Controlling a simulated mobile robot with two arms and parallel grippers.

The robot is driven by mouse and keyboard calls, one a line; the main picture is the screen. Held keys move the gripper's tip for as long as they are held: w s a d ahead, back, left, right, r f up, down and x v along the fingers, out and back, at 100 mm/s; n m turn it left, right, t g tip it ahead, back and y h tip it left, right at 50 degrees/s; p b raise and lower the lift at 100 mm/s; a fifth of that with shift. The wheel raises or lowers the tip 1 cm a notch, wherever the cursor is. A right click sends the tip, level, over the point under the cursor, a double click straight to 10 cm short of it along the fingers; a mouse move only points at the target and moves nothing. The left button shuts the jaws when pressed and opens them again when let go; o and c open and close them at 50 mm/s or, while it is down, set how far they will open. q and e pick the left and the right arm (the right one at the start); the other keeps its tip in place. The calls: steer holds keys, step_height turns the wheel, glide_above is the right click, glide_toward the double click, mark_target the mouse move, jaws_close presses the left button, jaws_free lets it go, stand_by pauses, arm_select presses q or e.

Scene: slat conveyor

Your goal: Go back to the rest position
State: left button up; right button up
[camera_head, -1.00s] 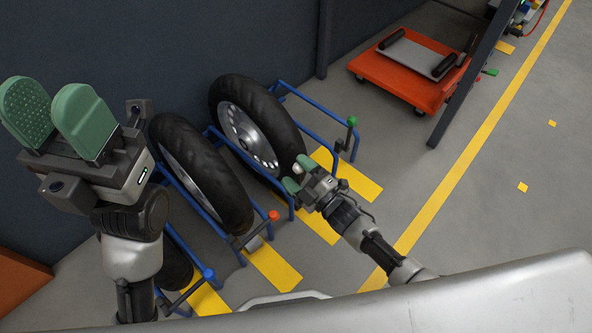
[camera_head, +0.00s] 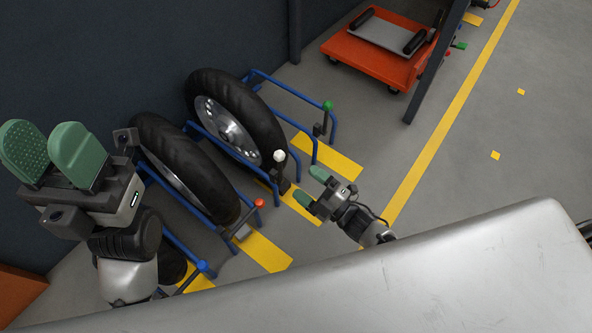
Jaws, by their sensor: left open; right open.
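My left gripper (camera_head: 52,155) is raised at the left of the head view, its two green finger pads apart and nothing between them. My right gripper (camera_head: 310,186) is low near the middle, its green fingers apart and empty. It is just right of a lever with a white knob (camera_head: 279,156) and appears clear of it, though the exact gap is hard to tell.
Wheels with black tyres (camera_head: 238,121) (camera_head: 184,165) stand in a blue tube rack (camera_head: 262,78). Levers have green (camera_head: 327,105), red (camera_head: 259,202) and blue (camera_head: 202,266) knobs. An orange cart (camera_head: 375,62) stands behind. Grey floor at right is clear.

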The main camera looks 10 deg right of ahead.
steer(key=shift+s+d+f, duration=0.1)
steer(key=shift+s+d, duration=0.1)
steer(key=shift+s, duration=0.05)
stand_by(0.4)
